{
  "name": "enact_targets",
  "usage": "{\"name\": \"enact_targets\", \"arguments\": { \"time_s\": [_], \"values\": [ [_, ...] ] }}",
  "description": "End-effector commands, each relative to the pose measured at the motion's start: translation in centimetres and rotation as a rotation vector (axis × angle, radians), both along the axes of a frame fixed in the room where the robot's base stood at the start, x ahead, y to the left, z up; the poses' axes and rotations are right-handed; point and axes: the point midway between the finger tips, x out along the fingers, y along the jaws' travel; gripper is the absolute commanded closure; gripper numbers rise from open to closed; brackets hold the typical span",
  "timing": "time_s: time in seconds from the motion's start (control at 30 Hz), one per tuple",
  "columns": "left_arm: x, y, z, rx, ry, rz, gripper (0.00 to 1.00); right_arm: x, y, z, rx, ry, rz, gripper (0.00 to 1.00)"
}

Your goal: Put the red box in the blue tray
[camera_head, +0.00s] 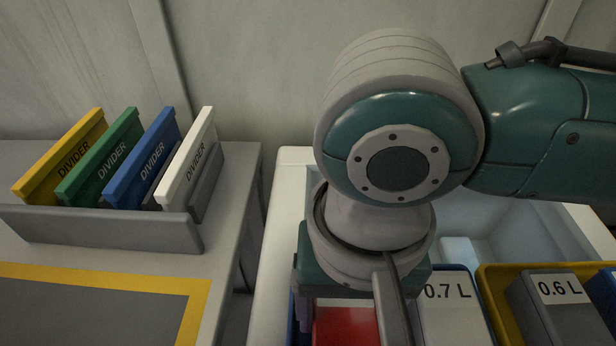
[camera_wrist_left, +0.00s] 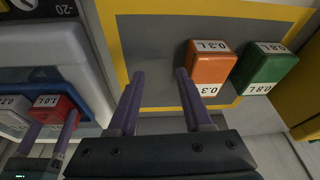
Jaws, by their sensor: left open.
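The red box (camera_head: 345,326) shows at the bottom of the head view, below my right wrist. In the left wrist view the red box (camera_wrist_left: 52,107), labelled 1.0 L, stands at the left by the blue tray's rim (camera_wrist_left: 50,76). The blue tray (camera_head: 472,282) also shows in the head view, beside a white 0.7 L box. My right gripper (camera_head: 345,312) is at the red box, its fingers apart at the box's sides; I cannot tell whether they grip it. My left gripper (camera_wrist_left: 157,80) is open and empty above a grey mat.
An orange box (camera_wrist_left: 208,68) and a green box (camera_wrist_left: 268,70) stand right of my left gripper on the yellow-edged mat (camera_head: 90,310). A yellow tray (camera_head: 490,280) holds a grey 0.6 L box. A rack of coloured dividers (camera_head: 110,230) stands at the left.

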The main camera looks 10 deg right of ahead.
Motion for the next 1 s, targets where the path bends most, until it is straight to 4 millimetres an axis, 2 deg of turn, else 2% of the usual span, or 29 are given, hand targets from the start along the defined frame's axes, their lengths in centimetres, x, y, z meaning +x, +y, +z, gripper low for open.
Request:
{"name": "enact_targets", "arguments": {
  "time_s": [0.03, 0.23, 0.53, 0.67, 1.0],
  "values": [
    [0.0, 0.0, 0.0, 0.001, 0.000, -0.001, 0.50, 0.0, 0.0, 0.0, 0.001, 0.000, 0.000, 0.21],
    [0.0, 0.2, 0.0, 0.007, 0.000, -0.005, 0.50, 0.0, 0.0, 0.0, 0.000, 0.000, 0.000, 0.00],
    [0.0, 0.3, 0.0, 0.011, -0.001, -0.007, 0.50, 0.0, 0.0, 0.5, 0.002, -0.001, 0.001, 0.00],
    [0.0, 0.3, 0.8, 0.011, -0.001, -0.007, 0.50, 0.0, 0.1, 2.6, 0.005, -0.001, 0.001, 0.00],
    [0.0, 0.2, 2.6, 0.008, 0.000, -0.006, 0.50, 0.0, 0.1, 10.1, 0.005, -0.002, 0.001, 0.00]
  ]
}}
